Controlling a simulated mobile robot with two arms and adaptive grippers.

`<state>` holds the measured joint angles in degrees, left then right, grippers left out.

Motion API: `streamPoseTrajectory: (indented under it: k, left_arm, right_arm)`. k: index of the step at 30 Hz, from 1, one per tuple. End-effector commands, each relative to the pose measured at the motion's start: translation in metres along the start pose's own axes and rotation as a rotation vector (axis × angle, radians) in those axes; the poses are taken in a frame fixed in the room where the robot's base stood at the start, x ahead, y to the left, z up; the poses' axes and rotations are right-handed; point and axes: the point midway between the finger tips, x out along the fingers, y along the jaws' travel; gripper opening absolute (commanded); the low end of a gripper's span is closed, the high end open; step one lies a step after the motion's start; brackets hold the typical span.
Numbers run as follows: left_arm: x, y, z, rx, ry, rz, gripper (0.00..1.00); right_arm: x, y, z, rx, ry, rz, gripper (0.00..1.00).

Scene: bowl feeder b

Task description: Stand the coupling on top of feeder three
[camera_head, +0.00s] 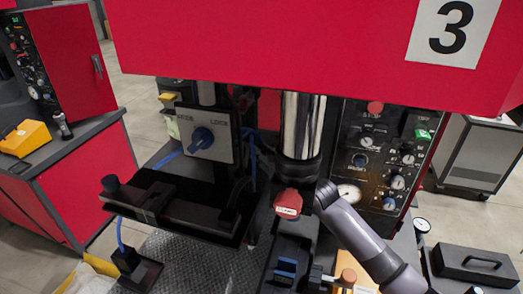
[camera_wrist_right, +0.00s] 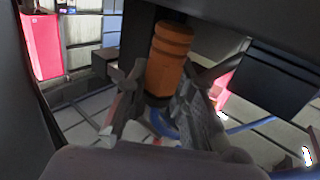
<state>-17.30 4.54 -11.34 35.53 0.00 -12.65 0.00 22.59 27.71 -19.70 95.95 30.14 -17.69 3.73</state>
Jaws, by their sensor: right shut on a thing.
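Feeder three is the large machine with a red head (camera_head: 270,45) and a white plate marked 3; its top is out of the head view. In the right wrist view an orange-brown ribbed cylinder, seemingly the coupling (camera_wrist_right: 168,58), stands roughly upright in the picture between my right gripper's fingers (camera_wrist_right: 158,100). The gripper is shut on it. Dark surfaces are close above and beside it. In the head view only my grey right arm shows in front of the feeder's lower part; I cannot make out its fingers or the coupling there. My left gripper is not in view.
A black case (camera_head: 475,264) lies at lower right. Another red machine (camera_head: 68,50) stands at left. Open floor shows between.

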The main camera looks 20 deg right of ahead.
Motion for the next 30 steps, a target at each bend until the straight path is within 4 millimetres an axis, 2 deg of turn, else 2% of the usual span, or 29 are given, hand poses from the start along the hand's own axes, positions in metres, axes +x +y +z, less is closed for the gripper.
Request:
streamPoseTrajectory:
  k: [2, 13, 14, 17, 28, 30]
  left_arm:
    - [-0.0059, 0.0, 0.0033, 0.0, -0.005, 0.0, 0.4]
    - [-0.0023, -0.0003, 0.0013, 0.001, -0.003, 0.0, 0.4]
    - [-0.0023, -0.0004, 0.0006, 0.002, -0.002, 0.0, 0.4]
    - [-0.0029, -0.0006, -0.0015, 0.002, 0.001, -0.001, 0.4]
    - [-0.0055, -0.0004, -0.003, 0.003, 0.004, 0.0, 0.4]
    - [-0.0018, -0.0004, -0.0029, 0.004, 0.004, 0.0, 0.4]
  right_arm:
    - [-0.0001, 0.0005, 0.0049, -0.001, 0.001, 0.001, 0.0]
    - [-0.0004, 0.0004, 0.0118, -0.001, 0.003, 0.001, 0.0]
    - [-0.0004, 0.0004, 0.0123, -0.001, 0.003, 0.001, 0.23]
    - [-0.0004, 0.0005, 0.0115, -0.001, 0.002, 0.001, 0.29]
    - [-0.0009, 0.0006, 0.0073, -0.001, 0.003, 0.001, 0.31]
    - [-0.0067, 0.0007, 0.011, 0.0, 0.002, 0.001, 0.31]
